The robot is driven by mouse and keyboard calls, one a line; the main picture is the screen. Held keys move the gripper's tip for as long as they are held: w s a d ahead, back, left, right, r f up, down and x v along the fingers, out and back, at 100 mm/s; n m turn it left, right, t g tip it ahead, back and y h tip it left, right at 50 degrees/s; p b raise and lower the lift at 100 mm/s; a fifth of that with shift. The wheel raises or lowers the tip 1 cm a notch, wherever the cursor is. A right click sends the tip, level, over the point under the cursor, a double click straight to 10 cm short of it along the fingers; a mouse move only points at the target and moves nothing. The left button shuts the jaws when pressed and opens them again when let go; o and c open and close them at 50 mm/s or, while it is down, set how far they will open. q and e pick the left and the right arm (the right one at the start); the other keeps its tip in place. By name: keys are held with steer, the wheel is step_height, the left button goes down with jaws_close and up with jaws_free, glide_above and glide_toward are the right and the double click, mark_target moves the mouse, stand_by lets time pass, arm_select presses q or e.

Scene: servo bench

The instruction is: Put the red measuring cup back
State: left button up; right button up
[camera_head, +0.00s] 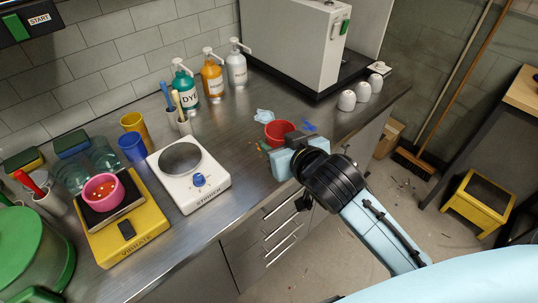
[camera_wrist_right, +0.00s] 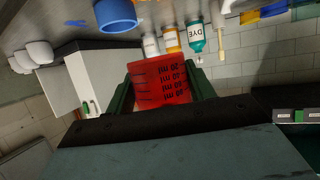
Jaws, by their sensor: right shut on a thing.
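The red measuring cup (camera_head: 279,131) is over the right part of the steel counter. My right gripper (camera_head: 289,146) is shut on it, at its near side in the head view. In the right wrist view the cup (camera_wrist_right: 161,82), with dark volume marks, sits between the two green fingers (camera_wrist_right: 163,94). I cannot tell whether its base touches the counter. A yellow cup (camera_head: 133,124) and a blue cup (camera_head: 132,148) stand at the left, near the wall. My left gripper is not in view.
A white stirrer (camera_head: 205,190) and a yellow vibrating device (camera_head: 125,236) with a pink bowl (camera_head: 103,190) stand at left. Dye bottles (camera_head: 211,76) line the back. A light-blue scrap (camera_head: 264,115) and blue spill (camera_head: 309,126) lie near the red cup. White cups (camera_head: 347,100) stand at right.

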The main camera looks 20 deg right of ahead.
steer(key=w+a+f+n+y+p, duration=0.1)
steer(key=w+a+n+y+p, duration=0.25)
steer(key=w+p, duration=0.45)
steer(key=b, duration=0.2)
glide_above(251, 160)
steer(key=shift+g, duration=0.4)
step_height(251, 160, down, 7)
steer(key=shift+r, duration=0.1)
steer(key=shift+f+b, duration=0.5)
steer(key=shift+f, duration=1.3)
steer(key=shift+f, duration=0.15)
steer(key=o, duration=1)
steer(key=shift+s, duration=0.1)
